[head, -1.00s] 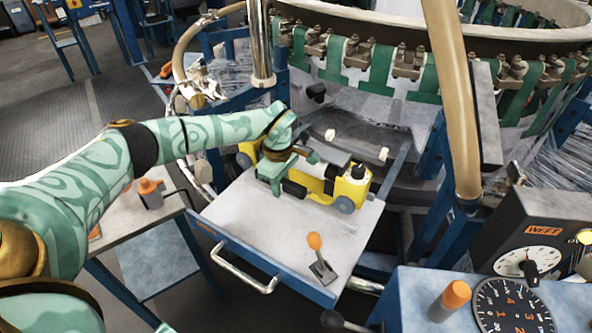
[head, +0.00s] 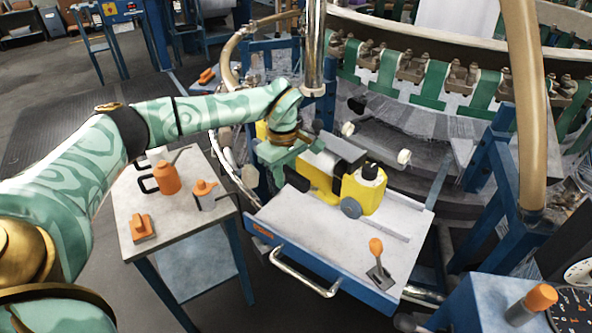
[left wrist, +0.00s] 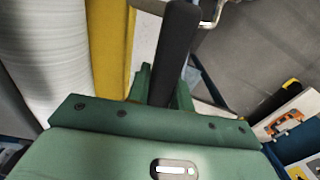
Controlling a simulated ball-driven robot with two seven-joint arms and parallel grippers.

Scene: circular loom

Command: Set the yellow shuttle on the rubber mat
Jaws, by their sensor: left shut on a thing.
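The yellow shuttle (head: 365,190) has grey wheels and a dark top. In the head view it is over the left part of the pale shelf of the loom, its far left end past the shelf's left edge. My left gripper (head: 283,160) is shut on its black bar; the bar (left wrist: 174,60) stands between the fingers in the left wrist view, with a yellow side and a white roll at left. Whether the wheels touch the shelf is unclear. A dark ribbed floor area (head: 50,125) at far left looks like the rubber mat. My right gripper is not in view.
A side table (head: 140,190) at left holds orange-topped tools. The shelf (head: 310,232) bears an orange-knobbed lever (head: 377,258). A chrome post (head: 313,50) and a tan hose (head: 528,110) stand close by. The loom ring is behind.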

